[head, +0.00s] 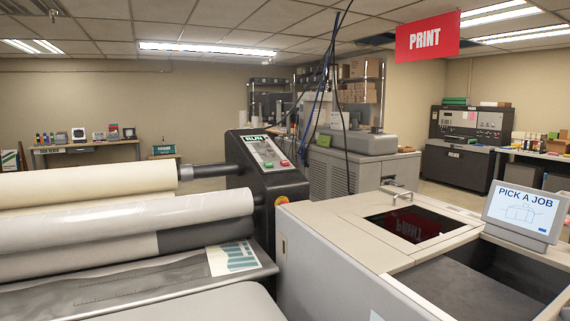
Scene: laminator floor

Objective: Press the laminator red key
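The laminator (262,200) stands at centre left, with wide rolls on its left and a dark end housing. A sloped control panel (262,150) on top of the housing carries a small display and keys. The red key (285,163) is near the panel's lower right edge. A green key (269,165) sits just left of it. A round red button on a yellow ring (281,200) is lower, on the housing's front side. Neither of my grippers shows in the head view, and nothing touches the panel.
A large beige machine (335,240) with a glass window and a "PICK A JOB" screen (522,211) fills the right foreground, close beside the laminator. The laminator's rolls (110,215) fill the left foreground. Dark cables (318,90) hang behind the panel.

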